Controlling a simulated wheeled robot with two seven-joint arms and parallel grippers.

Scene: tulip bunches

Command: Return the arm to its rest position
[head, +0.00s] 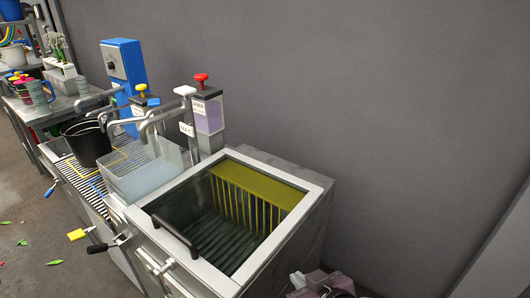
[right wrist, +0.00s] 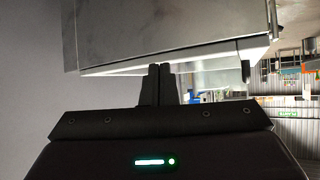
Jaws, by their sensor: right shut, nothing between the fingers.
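My right gripper (right wrist: 158,84) shows in the right wrist view with its two dark fingers together and nothing between them. A pale steel surface fills the top of that view, and its lower edge passes just behind the fingertips; the gap cannot be judged. In the head view only a small dark and pinkish part of my right arm shows at the bottom edge, right of the steel basin unit (head: 318,186). My left gripper is not in view. No tulip bunch is visible in a gripper.
The basin unit holds a yellow slatted rack (head: 259,188) and has a black handle (head: 175,236). A black bucket (head: 87,143), a clear tub (head: 147,179) and a blue dispenser (head: 124,75) stand farther left. The grey wall (head: 400,110) on the right is bare.

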